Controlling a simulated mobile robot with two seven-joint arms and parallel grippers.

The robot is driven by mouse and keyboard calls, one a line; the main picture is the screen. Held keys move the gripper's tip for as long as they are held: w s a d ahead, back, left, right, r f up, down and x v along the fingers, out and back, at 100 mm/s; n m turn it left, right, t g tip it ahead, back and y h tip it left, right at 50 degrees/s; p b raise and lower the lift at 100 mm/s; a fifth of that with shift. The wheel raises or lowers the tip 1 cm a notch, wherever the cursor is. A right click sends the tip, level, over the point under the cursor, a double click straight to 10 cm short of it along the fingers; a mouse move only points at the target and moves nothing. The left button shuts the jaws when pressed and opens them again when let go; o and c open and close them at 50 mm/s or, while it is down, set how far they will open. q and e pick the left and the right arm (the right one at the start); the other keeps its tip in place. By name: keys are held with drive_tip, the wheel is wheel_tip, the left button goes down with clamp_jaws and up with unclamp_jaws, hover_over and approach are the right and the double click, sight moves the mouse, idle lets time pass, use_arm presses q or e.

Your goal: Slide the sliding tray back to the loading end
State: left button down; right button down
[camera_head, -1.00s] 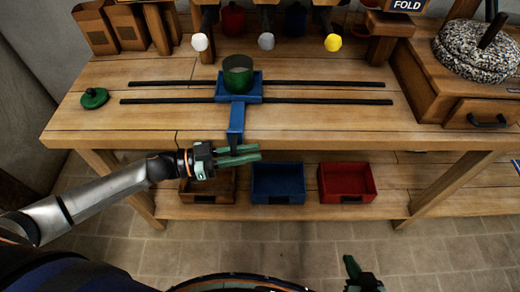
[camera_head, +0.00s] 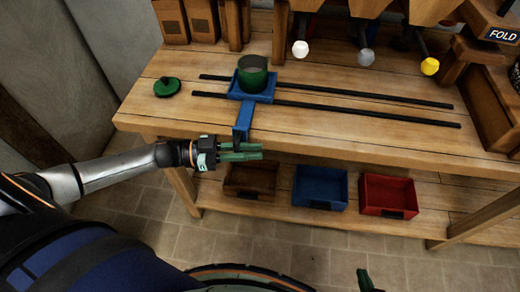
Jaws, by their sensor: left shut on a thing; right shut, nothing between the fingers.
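The sliding tray (camera_head: 236,95) is a blue carriage on two dark rails, close to their left end. A green open canister (camera_head: 253,75) stands upright on it. A blue handle (camera_head: 245,118) reaches from the tray over the table's front edge and bends down. My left gripper (camera_head: 258,151) is at the handle's lower end, its green fingers shut on it. Part of the handle is hidden by the fingers. My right gripper (camera_head: 365,281) shows only partly at the bottom edge, shut and empty, away from the table.
The rails (camera_head: 370,107) are clear right of the tray. A green knobbed lid (camera_head: 167,87) lies left of them. White (camera_head: 300,48), grey (camera_head: 366,56) and yellow (camera_head: 430,66) knobs hang behind. Brown, blue (camera_head: 320,186) and red (camera_head: 388,194) bins sit on the lower shelf.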

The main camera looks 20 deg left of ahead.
use_arm(q)
drive_tip(key=w+v, duration=0.1)
drive_tip(key=v, duration=0.6)
drive_tip(key=shift+a, duration=0.65)
use_arm(e)
drive_tip(key=shift+a, duration=0.2)
use_arm(q)
drive_tip(key=c, duration=1.2)
unclamp_jaws()
drive_tip(key=shift+a, duration=0.1)
drive_tip(key=shift+o, duration=0.5)
use_arm(e)
drive_tip(key=shift+s+a, duration=0.1)
drive_tip(key=shift+a, duration=0.05)
